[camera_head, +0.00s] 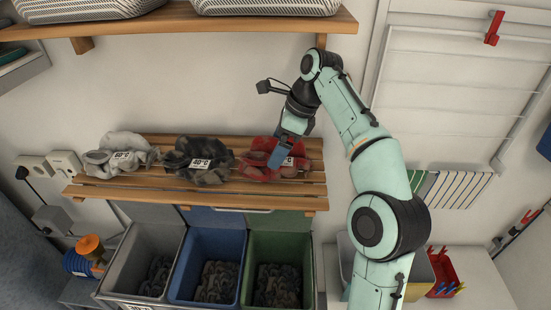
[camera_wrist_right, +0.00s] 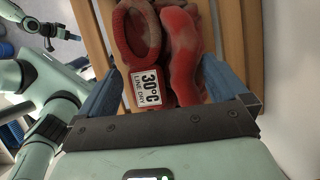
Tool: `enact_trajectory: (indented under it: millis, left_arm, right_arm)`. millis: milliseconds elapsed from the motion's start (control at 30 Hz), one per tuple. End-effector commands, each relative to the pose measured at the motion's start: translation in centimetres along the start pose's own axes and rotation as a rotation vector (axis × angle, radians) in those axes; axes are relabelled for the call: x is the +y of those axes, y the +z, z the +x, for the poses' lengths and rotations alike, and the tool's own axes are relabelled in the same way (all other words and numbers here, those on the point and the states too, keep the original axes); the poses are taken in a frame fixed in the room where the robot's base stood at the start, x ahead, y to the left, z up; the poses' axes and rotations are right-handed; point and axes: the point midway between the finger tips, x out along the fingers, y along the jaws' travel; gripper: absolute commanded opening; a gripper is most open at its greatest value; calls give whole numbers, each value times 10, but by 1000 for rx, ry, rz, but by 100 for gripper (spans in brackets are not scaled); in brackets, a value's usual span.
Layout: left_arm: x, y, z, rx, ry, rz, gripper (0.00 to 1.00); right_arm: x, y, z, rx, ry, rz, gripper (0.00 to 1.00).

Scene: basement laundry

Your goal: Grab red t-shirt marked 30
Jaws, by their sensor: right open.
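The red t-shirt (camera_head: 257,173) lies crumpled at the right end of the wooden slatted shelf in the head view. In the right wrist view the red t-shirt (camera_wrist_right: 183,55) shows a white label (camera_wrist_right: 146,86) reading 30°C and "line dry". My right gripper (camera_head: 277,158) is at the shirt, coming from above and the right. In the wrist view its blue fingers stand apart, one on each side of the red cloth, and the right gripper (camera_wrist_right: 163,68) is open. I cannot tell whether the fingers touch the cloth.
A dark garment (camera_head: 198,163) marked 40°C and a light grey one (camera_head: 120,155) marked 60°C lie left on the same slatted shelf (camera_head: 150,193). Below stand grey (camera_head: 128,250), blue (camera_head: 190,266) and green (camera_head: 250,262) bins holding dark laundry. An upper shelf (camera_head: 210,22) carries baskets.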

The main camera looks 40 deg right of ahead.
Motion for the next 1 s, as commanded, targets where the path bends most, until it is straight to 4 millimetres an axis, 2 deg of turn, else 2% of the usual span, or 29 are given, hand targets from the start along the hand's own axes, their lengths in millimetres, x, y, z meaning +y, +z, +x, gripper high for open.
enact_trajectory:
  millis: [200,900,967,1000]
  left_arm:
    - [0,0,0,0,0,0,43]
    - [0,0,0,0,0,0,43]
    - [0,0,0,0,0,0,43]
    - [0,0,0,0,0,0,43]
  right_arm:
    - [0,0,17,0,1,0,100]
    - [0,-2,22,0,1,0,100]
    - [0,-2,22,0,1,0,84]
    - [0,-2,22,0,1,0,71]
